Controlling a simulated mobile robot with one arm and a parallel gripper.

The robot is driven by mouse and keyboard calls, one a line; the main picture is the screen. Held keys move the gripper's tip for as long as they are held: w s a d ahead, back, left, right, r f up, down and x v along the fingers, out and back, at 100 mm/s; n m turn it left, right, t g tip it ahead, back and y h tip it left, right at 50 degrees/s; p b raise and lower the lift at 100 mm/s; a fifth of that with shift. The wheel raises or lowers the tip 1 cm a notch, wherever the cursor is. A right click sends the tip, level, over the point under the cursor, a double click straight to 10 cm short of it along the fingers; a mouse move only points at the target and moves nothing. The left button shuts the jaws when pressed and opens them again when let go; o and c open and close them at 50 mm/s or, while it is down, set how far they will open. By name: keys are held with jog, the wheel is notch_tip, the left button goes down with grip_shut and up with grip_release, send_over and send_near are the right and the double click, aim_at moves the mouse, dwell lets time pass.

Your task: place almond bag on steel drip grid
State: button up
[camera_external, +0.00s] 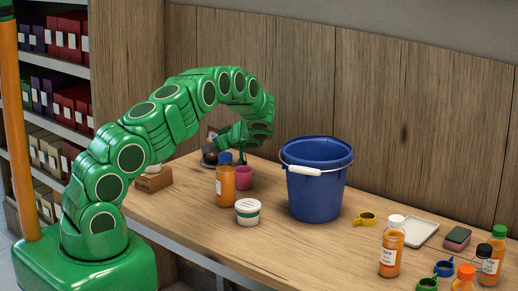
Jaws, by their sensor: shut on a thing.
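My green arm reaches over the back left of the table, and my gripper (226,150) points down and left there. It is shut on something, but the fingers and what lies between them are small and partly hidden. A dark brown item (212,132) shows just left of the gripper and may be the almond bag; its label cannot be read. Below it is a dark, rounded low shape (209,162), which may be part of the steel drip grid. An orange bottle partly covers this area. I cannot tell whether the item touches the low shape.
An orange bottle with blue cap (226,186), a pink cup (244,178) and a white tub (248,211) stand close in front. A blue bucket (316,185) stands to the right. A cardboard box (153,180) is left. Several bottles crowd the right end.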

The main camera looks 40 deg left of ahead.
jog(key=shift+f, duration=0.35)
jog(key=o, duration=1)
jog(key=shift+f, duration=0.1)
jog(key=shift+o, duration=0.2)
jog(key=v, duration=1.2)
